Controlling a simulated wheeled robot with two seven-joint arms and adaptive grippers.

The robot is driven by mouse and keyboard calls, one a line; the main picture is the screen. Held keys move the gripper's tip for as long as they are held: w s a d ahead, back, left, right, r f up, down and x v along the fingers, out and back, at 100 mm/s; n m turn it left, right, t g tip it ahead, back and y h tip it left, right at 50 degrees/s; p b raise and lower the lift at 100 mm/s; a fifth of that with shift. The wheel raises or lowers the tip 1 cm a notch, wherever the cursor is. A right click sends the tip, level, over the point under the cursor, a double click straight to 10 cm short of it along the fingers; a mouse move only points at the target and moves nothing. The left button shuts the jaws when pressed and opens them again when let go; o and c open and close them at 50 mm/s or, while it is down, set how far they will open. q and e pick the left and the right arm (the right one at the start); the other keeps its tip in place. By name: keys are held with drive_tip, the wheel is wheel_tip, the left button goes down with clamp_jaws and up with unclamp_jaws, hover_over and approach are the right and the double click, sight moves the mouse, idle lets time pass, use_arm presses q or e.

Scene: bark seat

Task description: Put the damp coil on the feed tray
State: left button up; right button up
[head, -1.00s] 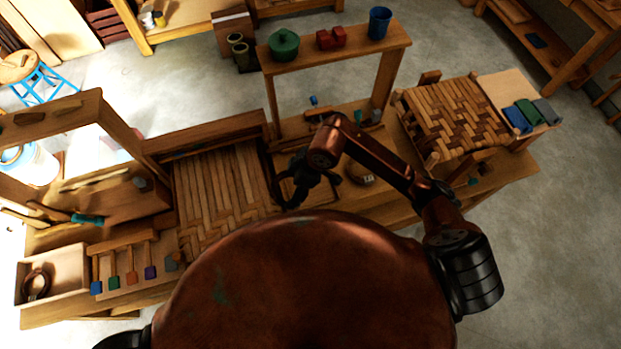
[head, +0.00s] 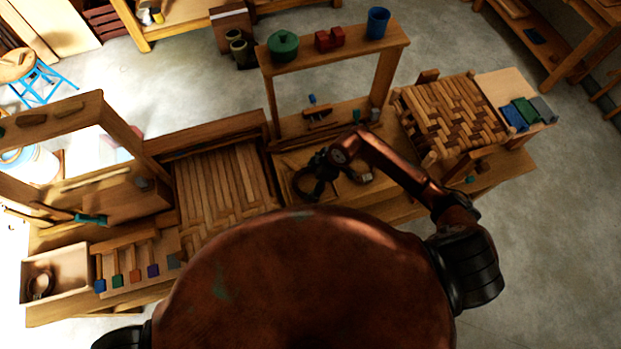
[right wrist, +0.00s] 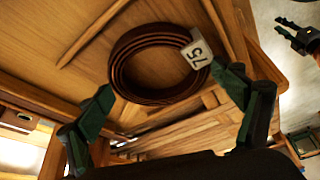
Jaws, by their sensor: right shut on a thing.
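A dark brown coil (head: 303,184) with a white tag reading 75 is between the fingers of my right gripper (head: 320,176). In the right wrist view the coil (right wrist: 122,75) spans the gap between the green-padded fingers of that gripper (right wrist: 168,95). A shallow wooden tray (head: 342,190), which looks like the feed tray, lies below the gripper. I cannot tell whether the coil touches it. My left gripper (right wrist: 299,38) shows small at the upper right of the right wrist view; its opening is unclear. It is outside the head view.
Another tagged coil (head: 365,177) lies just right of the gripper. An open box (head: 70,268) at the lower left holds a coil. A woven seat panel (head: 225,185) lies left of the tray. A shelf (head: 340,48) with pots stands behind; a woven stool (head: 450,115) is at right.

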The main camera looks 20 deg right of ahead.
use_arm(q)
drive_tip(key=shift+w, duration=0.15)
use_arm(e)
drive_tip(key=shift+f, duration=0.15)
drive_tip(key=o, duration=0.8)
drive_tip(key=shift+c, duration=0.2)
use_arm(q)
drive_tip(key=shift+w, duration=0.25)
use_arm(e)
drive_tip(key=shift+o, duration=1.4)
use_arm(q)
drive_tip(key=shift+f+b, duration=0.8)
drive_tip(key=shift+f, duration=0.05)
use_arm(e)
drive_tip(key=v, duration=1.2)
use_arm(q)
drive_tip(key=shift+s, duration=0.1)
